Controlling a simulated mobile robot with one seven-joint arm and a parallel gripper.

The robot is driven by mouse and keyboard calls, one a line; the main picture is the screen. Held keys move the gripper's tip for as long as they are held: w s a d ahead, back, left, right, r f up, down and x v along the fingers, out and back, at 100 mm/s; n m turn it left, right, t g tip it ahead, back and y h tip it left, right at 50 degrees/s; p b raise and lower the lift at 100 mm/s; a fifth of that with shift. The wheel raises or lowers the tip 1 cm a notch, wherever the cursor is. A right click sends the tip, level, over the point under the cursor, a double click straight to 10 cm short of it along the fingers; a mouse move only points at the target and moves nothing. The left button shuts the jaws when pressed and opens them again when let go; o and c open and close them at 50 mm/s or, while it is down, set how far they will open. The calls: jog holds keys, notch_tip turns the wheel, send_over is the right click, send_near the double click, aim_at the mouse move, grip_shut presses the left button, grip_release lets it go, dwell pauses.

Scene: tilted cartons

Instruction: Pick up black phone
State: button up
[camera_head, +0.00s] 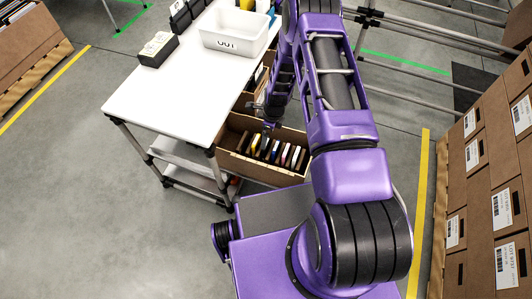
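A tilted brown carton (262,170) beside the white table holds a row of several thin upright items. A dark slab (243,142) stands near the left end of the row; it is too small to tell whether it is the black phone. Other slabs in the row show yellow, blue, white and reddish faces or edges. My gripper (267,118) is small in the picture, over the carton's back part near the table edge. It appears above the row of items. Its fingers are too small and dark to tell whether they are open or shut, and no held thing shows.
The white table (150,105) stands at left, with a white OUT bin (236,30) and a black box (158,50) on it. Another carton lies partly hidden behind my arm. Stacked cartons (490,180) stand at right. Floor at lower left is clear.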

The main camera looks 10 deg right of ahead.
aim_at(266, 153)
jog(key=f, duration=0.6)
jog(key=shift+w+a+f, duration=0.15)
jog(key=shift+a+f, duration=0.15)
jog(key=shift+a, duration=0.1)
jog(key=c, duration=0.9)
jog(key=shift+r, duration=0.1)
jog(key=shift+c, duration=0.2)
jog(key=shift+r, duration=0.1)
